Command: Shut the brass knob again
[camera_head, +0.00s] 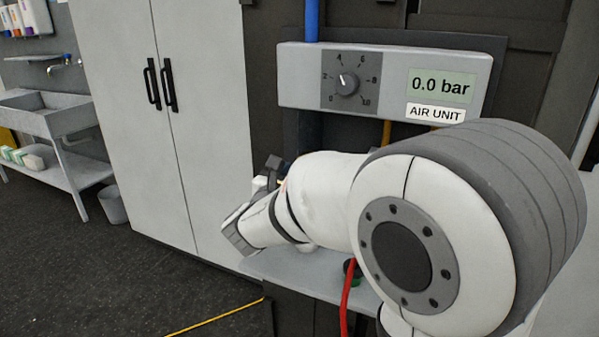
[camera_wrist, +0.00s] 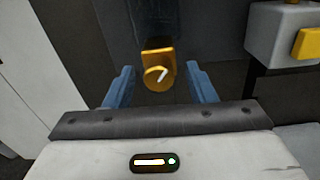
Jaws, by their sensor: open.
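The brass knob (camera_wrist: 157,77) shows in the wrist view, just above the picture's middle, with a pale mark on its round face. It sits at the lower end of a dark pipe. My gripper (camera_wrist: 161,74) is open, with one blue finger on each side of the knob and gaps between. I cannot tell how deep the knob sits between the fingers. In the head view my arm hides the knob, and only a dark part of my gripper (camera_head: 268,172) shows past the wrist. The air unit (camera_head: 393,78) has a display reading 0.0 bar.
The air unit's dial (camera_head: 346,83) is above my arm. A grey box with a yellow part (camera_wrist: 305,44) is at the upper right in the wrist view. A grey shelf (camera_head: 300,275) and red hose (camera_head: 349,300) are below my arm. A cabinet (camera_head: 165,120) stands left.

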